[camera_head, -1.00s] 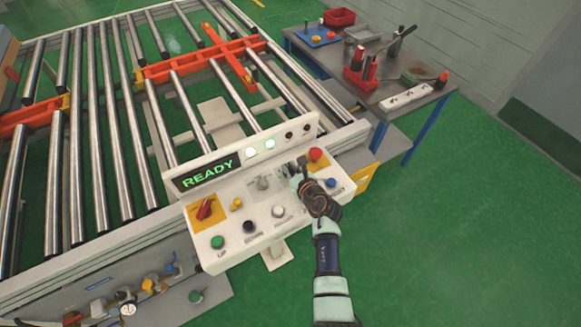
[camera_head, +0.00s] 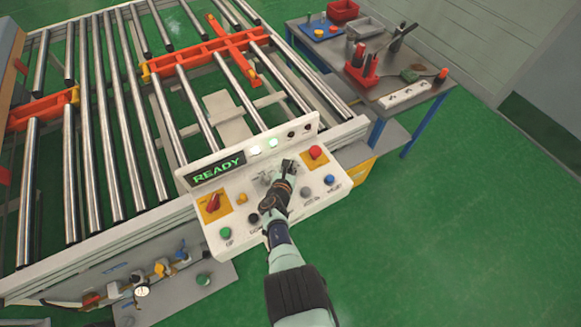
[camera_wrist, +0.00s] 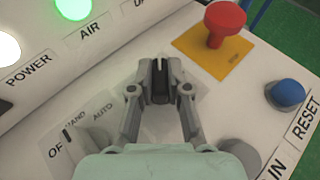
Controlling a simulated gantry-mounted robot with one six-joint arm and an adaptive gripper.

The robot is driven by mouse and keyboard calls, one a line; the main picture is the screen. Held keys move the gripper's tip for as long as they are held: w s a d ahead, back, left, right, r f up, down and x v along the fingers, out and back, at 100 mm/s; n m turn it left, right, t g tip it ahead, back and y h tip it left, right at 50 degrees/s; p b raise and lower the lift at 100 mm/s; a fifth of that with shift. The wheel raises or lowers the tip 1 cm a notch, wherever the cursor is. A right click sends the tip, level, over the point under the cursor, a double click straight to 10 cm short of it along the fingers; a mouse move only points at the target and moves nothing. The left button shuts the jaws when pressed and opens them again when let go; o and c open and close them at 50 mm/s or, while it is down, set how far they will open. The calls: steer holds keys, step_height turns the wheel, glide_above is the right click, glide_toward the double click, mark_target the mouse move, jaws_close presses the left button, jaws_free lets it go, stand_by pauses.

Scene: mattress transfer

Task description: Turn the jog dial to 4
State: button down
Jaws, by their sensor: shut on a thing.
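My gripper (camera_head: 287,167) is over the middle-right part of the white control panel (camera_head: 222,236), left of the red stop button. In the wrist view, my gripper's fingers (camera_wrist: 160,78) are closed around a small dark knob, the jog dial (camera_wrist: 160,90), at the panel face. Most of the dial is hidden between the fingers, and in the head view my gripper covers it. Its scale numbers and pointer position cannot be read. The panel's display (camera_head: 216,173) reads READY in green.
The red stop button (camera_wrist: 224,22) on its yellow plate and the blue RESET button (camera_wrist: 287,92) lie right of my gripper. An OFF/HAND/AUTO selector (camera_wrist: 68,137) lies to its left. A red switch (camera_head: 213,203) sits at the panel's left. Rollers (camera_head: 160,140) fill the area behind.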

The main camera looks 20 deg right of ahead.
steer(key=shift+w+r+m+h, duration=0.1)
steer(key=shift+r+m+h, duration=0.1)
steer(key=shift+m+h, duration=0.1)
steer(key=c, duration=1.1)
jaws_free()
steer(key=shift+f, duration=0.1)
